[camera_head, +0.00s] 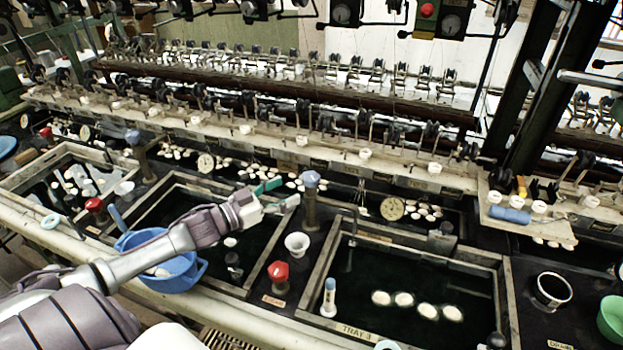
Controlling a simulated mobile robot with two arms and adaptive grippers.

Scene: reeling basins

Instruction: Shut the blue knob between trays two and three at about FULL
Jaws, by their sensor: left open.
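The blue knob (311,179) tops an upright dark post between the middle tray (330,215) and the tray labelled TRAY 3 (357,331). Any mark for FULL at this knob is too small to read. My left gripper (288,191) reaches in from the left over the middle tray. It is open and empty, with its fingertips just left of the blue knob and apart from it as far as I can tell. My right gripper is out of view.
A red knob (278,270) and a white cup (297,244) stand below the blue knob. A second blue knob (133,137) stands farther left. A blue basin (190,276) sits under my left arm. White cocoons float in TRAY 3. Reeling machinery lines the back.

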